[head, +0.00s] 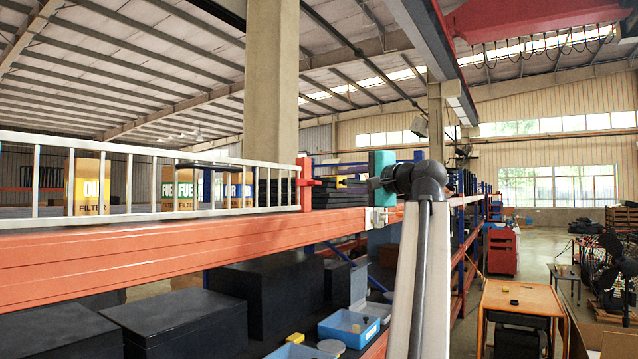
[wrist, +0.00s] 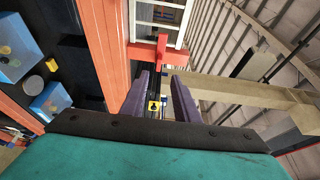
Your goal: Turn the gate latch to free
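The red gate latch (head: 307,182) is on the right end of the white railed gate (head: 137,180), above the orange shelf beam. A short red arm of it points right in the head view. In the wrist view the latch (wrist: 147,52) is a red plate with a bar, just beyond the fingertips. My gripper (wrist: 162,75) has two purple fingers spread apart with nothing held between them. The latch appears apart from the fingers, though the exact gap is unclear.
The orange beam (head: 180,248) runs below the gate. Filter boxes (head: 88,186) stand behind the rails. Blue bins (head: 348,328) and black cases (head: 180,322) fill the lower shelf.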

